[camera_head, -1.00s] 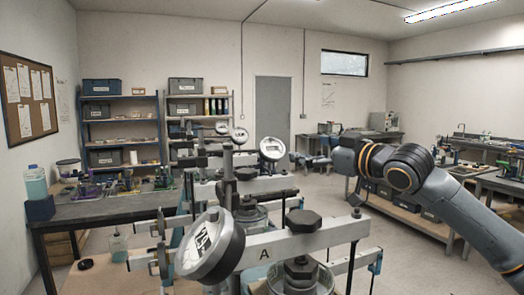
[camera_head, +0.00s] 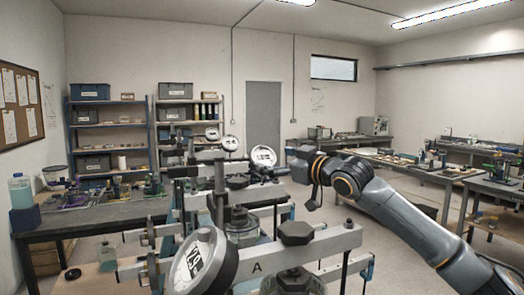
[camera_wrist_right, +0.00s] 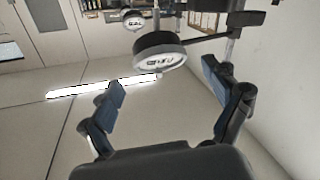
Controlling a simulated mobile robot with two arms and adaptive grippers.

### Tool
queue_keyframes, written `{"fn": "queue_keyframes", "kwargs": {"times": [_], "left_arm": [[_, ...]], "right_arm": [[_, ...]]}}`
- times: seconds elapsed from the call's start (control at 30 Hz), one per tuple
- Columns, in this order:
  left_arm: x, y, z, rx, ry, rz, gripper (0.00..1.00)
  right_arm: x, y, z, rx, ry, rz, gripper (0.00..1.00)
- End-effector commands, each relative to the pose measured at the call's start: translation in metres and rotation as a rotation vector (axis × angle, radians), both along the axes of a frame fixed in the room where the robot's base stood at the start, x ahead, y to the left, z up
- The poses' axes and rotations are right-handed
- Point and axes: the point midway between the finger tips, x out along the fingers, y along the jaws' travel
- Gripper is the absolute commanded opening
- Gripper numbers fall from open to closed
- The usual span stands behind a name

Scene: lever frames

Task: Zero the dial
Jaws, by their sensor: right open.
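A round dial gauge (camera_head: 200,262) with a white face and grey rim stands large in the front, on a lever frame (camera_head: 300,249) marked A. A second dial (camera_head: 263,157) stands further back on another frame's beam. My right gripper (camera_head: 296,178) is beside this second dial, to its right, partly hidden against the machinery. In the right wrist view, my open gripper (camera_wrist_right: 163,76) has its two blue-padded fingers apart. A dial (camera_wrist_right: 158,56) shows beyond and between the fingertips, apart from them. The dial readings are too small to tell. My left gripper is not in view.
Smaller dials (camera_head: 230,143) stand on frames further back. A workbench (camera_head: 95,216) with bottles and tools is at the left. Beams and posts of the frames crowd the centre. Benches line the right wall, with open floor before them.

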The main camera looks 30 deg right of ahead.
Motion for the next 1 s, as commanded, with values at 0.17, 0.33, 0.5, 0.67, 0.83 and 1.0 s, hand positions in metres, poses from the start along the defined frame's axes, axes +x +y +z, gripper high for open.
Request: {"fn": "queue_keyframes", "kwargs": {"times": [0.17, 0.33, 0.5, 0.67, 0.83, 1.0], "left_arm": [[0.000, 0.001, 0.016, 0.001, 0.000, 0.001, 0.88], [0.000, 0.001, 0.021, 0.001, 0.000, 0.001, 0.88], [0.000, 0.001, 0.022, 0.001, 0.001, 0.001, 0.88], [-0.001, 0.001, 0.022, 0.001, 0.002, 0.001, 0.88], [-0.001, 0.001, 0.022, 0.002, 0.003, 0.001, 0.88], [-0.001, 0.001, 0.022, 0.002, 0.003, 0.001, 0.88]], "right_arm": [[0.033, 0.008, 0.003, 0.001, 0.001, 0.002, 0.88], [0.050, 0.012, 0.002, 0.001, 0.000, 0.001, 0.88], [0.055, 0.012, 0.000, -0.001, -0.001, 0.000, 0.88], [0.055, 0.012, 0.000, -0.001, -0.001, 0.000, 0.88], [0.055, 0.012, 0.000, -0.001, 0.000, 0.000, 0.64], [0.055, 0.012, 0.000, 0.000, 0.000, 0.000, 0.33]]}}
